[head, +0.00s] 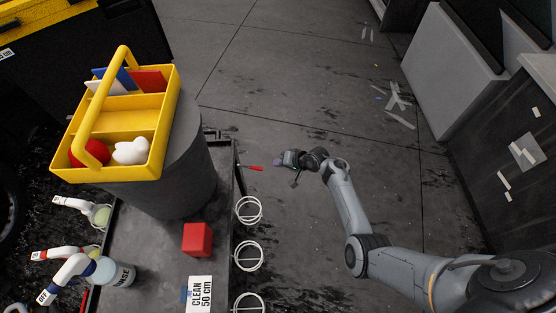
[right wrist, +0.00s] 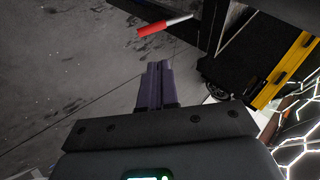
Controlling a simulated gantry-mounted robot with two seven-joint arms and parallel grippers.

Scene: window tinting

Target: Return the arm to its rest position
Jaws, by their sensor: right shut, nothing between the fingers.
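My right arm comes in from the lower right in the head view and reaches up and left over the floor. My right gripper (head: 279,162) is at its end, just right of the cart, and holds nothing. In the right wrist view its two purple fingers (right wrist: 159,84) are together. A tool with a red handle (head: 253,168) is at the cart's right side, a little left of the gripper and apart from it. It also shows in the right wrist view (right wrist: 151,29), beyond the fingertips. My left gripper is not in view.
Open floor (head: 300,70) lies beyond the gripper. A grey cabinet (head: 440,70) stands at right.

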